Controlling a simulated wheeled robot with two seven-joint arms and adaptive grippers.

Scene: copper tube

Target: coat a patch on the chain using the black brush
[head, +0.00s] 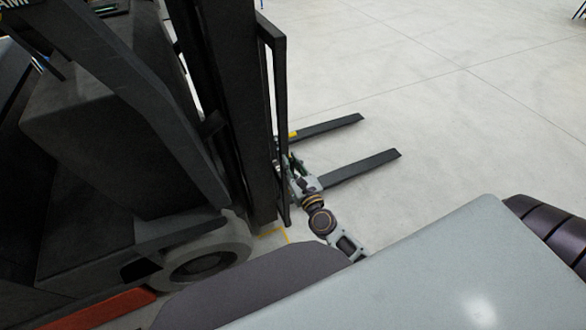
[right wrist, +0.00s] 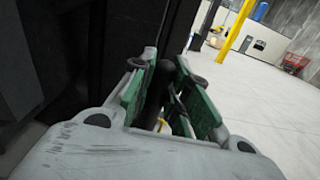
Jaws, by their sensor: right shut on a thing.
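My right gripper (head: 292,163) is beside the dark mast of a forklift in the head view. In the right wrist view its green-padded fingers (right wrist: 166,62) are shut on a dark, narrow thing, which looks like the black brush (right wrist: 165,82). The fingers hide much of it, and its bristles cannot be made out. The forklift mast (head: 238,110) stands upright, very close to the fingers. It also fills the left and middle of the wrist view as a dark upright (right wrist: 105,50). I cannot make out the chain against the dark mast. My left gripper is not in view.
Two forks (head: 362,167) stick out low to the right of the mast. A forklift wheel (head: 205,262) and dark body (head: 105,150) take up the left. Pale floor (head: 460,120) is open at right. A yellow post (right wrist: 236,32) stands far off.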

